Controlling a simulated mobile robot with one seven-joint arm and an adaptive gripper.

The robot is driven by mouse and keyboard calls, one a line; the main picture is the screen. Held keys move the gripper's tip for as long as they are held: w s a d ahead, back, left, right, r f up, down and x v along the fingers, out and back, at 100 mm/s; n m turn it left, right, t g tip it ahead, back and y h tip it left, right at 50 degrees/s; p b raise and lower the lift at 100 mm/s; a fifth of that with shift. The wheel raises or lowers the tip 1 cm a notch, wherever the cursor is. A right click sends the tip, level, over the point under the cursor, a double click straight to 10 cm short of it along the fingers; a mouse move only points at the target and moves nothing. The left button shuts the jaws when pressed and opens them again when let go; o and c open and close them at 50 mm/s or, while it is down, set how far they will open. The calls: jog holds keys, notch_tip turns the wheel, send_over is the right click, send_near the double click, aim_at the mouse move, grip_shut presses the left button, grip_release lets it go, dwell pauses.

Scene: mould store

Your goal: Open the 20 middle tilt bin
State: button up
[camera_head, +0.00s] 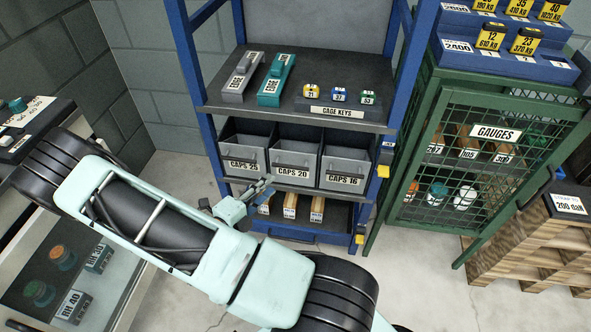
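The middle bin, labelled CAPS 20 (293,155), is a grey tilt bin on the middle level of the blue rack. It sits between the CAPS 25 bin (242,149) and the CAPS 16 bin (345,164). Its front lines up with its neighbours and it looks untilted. My gripper (268,184) is in front of the bin row, near the lower left of the middle bin's front. It looks empty. Its fingers are small and dark here, so I cannot tell their opening or whether they touch the bin.
Wooden blocks (290,206) stand on the level below. A green mesh GAUGES cage (455,180) stands right, near a wooden pallet stack (530,245). A shelf unit (125,290) stands left.

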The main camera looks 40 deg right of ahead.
aim_at(289, 168)
jog(key=b+x, duration=0.2)
jog(key=x, duration=0.8)
jog(key=shift+d+f, duration=0.15)
jog(key=shift+d, duration=0.15)
jog(key=shift+c, duration=0.3)
grip_shut()
